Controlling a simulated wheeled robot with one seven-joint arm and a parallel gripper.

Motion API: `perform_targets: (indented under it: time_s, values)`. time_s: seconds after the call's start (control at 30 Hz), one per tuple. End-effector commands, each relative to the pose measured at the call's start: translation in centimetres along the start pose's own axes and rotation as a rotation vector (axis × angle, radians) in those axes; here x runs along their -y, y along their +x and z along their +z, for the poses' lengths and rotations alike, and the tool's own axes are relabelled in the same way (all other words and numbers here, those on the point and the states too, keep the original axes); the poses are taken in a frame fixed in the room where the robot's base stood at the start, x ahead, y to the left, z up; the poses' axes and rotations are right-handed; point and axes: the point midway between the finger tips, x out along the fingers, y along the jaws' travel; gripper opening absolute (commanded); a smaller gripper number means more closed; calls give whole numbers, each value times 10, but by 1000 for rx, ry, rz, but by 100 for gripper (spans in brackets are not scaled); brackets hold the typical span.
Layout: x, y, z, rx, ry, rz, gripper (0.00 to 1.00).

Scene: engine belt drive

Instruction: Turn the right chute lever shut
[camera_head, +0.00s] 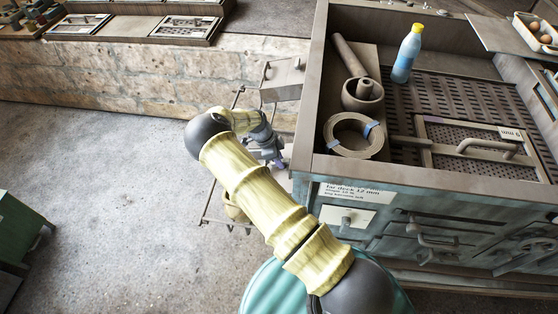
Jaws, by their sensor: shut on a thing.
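My arm reaches away from the bottom of the view, and my gripper (272,157) is beside the left wall of the workbench. It is small and partly hidden behind my own wrist. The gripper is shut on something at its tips. A small purplish patch (280,164) shows there, but I cannot make out whether it is the lever. A thin metal wire frame (207,203) stands around and below the gripper, with a grey box-shaped part (283,78) behind it. I cannot pick out the right chute lever or its angle with certainty.
The workbench (308,110) stands close to the right of my gripper. On it are a blue bottle (407,55), a coiled belt (336,140), a mortar-like cup (362,98) and a handled panel (480,150). A stone wall (120,70) runs behind.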

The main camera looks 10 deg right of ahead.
Motion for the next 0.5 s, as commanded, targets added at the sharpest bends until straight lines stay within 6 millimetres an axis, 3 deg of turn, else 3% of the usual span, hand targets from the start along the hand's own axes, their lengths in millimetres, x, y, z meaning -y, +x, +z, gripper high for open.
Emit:
perform_targets:
  time_s: [0.5]
  values:
    - [1, 0, -1, 1, -468, -58, 0]
